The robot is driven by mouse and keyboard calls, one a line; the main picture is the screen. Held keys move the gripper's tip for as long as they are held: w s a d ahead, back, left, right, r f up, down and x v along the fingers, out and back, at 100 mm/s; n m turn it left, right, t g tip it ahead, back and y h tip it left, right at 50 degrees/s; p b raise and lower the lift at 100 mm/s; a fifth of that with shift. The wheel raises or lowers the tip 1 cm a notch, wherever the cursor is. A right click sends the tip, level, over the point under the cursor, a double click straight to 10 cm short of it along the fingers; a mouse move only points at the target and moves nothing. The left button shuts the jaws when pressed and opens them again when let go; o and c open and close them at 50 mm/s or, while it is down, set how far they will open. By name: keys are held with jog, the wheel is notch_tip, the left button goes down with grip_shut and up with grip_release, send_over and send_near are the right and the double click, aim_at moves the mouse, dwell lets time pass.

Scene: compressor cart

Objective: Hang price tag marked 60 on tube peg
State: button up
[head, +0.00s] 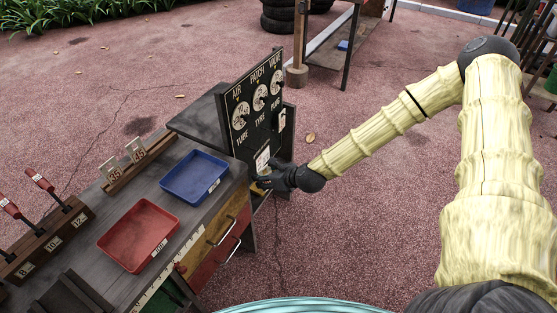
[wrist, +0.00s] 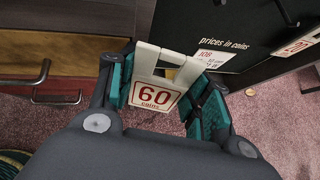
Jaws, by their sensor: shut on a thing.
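My gripper (wrist: 166,88) is shut on a white price tag (wrist: 154,96) marked "60 coins" in red, held between its teal pads with the number facing the camera. The tag has a pale frame-like upper part with an opening. In the head view my gripper (head: 270,181) is low in front of the black price board (head: 243,122), where the held tag is hard to make out. The board has the labels AIR, PATCH, VALVE, TUBE, TYRE and PUMP. Dark pegs (wrist: 286,14) stick out of it in the wrist view; which is the tube peg cannot be told there.
Another white tag (wrist: 298,43) hangs at the board's right side; it also shows in the head view (head: 282,119). A printed card (wrist: 213,57) is on the board. A blue tray (head: 194,178), a red tray (head: 138,236) and drawer handles (head: 222,232) are left of my gripper.

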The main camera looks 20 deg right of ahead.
jog(key=shift+w+d+r+n+g+y, duration=0.5)
jog(key=shift+w+d+r+n+g, duration=0.9)
jog(key=shift+d, duration=1.3)
jog(key=w+a+f+b, duration=0.1)
jog(key=w+a+b, duration=0.2)
jog(key=w+a, duration=0.3)
jog(key=shift+w+f, duration=0.15)
jog(key=shift+w, duration=0.5)
jog(key=o, duration=0.9)
jog(key=shift+c, duration=0.2)
